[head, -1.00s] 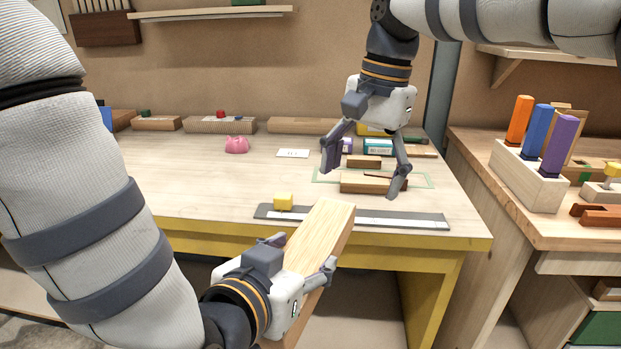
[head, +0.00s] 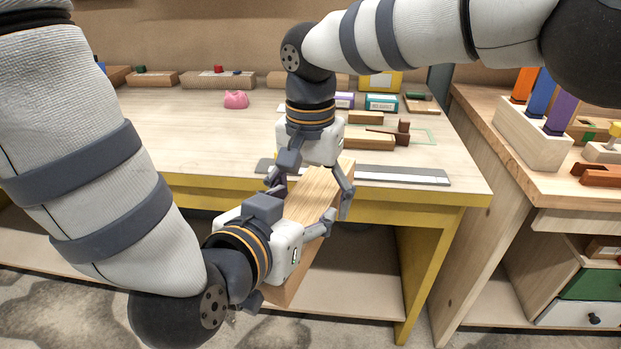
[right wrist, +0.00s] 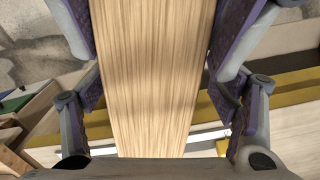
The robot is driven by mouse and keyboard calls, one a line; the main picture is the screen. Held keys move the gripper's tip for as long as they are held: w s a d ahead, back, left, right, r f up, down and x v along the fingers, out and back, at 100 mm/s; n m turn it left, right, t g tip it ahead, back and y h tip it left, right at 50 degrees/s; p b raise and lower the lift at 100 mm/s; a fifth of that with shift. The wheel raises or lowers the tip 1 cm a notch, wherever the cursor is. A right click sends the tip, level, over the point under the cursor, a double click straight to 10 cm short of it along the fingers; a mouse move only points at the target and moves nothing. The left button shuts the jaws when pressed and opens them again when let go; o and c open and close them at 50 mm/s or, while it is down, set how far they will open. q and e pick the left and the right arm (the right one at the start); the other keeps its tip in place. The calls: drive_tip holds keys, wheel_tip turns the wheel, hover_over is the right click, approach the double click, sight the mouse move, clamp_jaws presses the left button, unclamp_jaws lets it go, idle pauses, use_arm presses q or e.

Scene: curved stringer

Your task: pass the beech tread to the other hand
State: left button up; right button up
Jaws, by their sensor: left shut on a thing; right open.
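The beech tread (head: 323,205) is a long pale wooden board, held out in front of the table's front edge. My left gripper (head: 303,236) is shut on its nearer part. My right gripper (head: 310,194) is open and points down over the farther part, one finger on each side of the board. In the right wrist view the tread (right wrist: 155,75) runs between the open fingers of the right gripper (right wrist: 155,55); a gap shows at least on the lower sides. Whether either finger touches the wood I cannot tell.
The workbench (head: 180,140) has a yellow front edge. A grey ruler-like strip (head: 410,177) lies near that edge, behind the tread. A pink piggy bank (head: 236,99), boxes and wood blocks stand farther back. A side bench (head: 545,185) with coloured pegs is at the right.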

use_arm(q)
drive_tip(key=shift+r, duration=0.1)
use_arm(e)
drive_tip(key=c, duration=1.6)
use_arm(q)
drive_tip(key=o, duration=1.8)
drive_tip(key=shift+d, duration=0.1)
use_arm(e)
drive_tip(key=shift+r, duration=0.1)
drive_tip(key=shift+c, duration=1.1)
